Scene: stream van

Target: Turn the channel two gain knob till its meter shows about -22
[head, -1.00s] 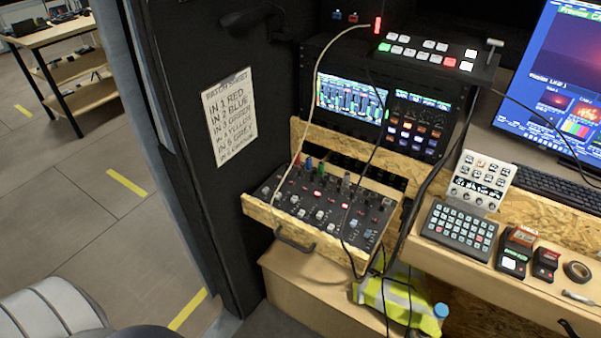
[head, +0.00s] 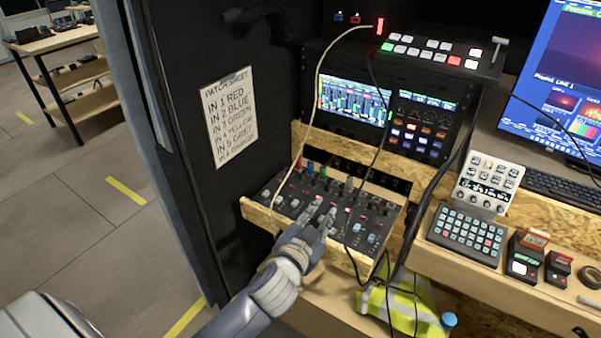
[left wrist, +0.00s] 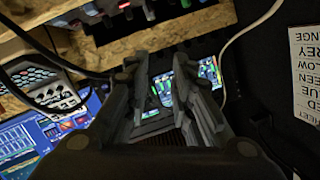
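The audio mixer (head: 283,200) sits in a wooden pull-out tray, with several knobs and buttons on its panel and coloured plugs along its back. I cannot tell which knob is the channel two gain. The meter screen (head: 352,101) above it shows green bars; its numbers are too small to read. My left gripper (head: 322,211) is over the front middle of the mixer and hides some controls. In the left wrist view its two fingers (left wrist: 160,75) are apart with nothing between them. I cannot tell whether they touch a knob. My right gripper is not in view.
A pale cable (head: 319,75) and dark cables hang over the mixer. A patch sheet (head: 229,117) is on the dark wall to the left. A keypad (head: 467,234) and small devices stand on the bench to the right. A yellow vest (head: 400,303) lies below.

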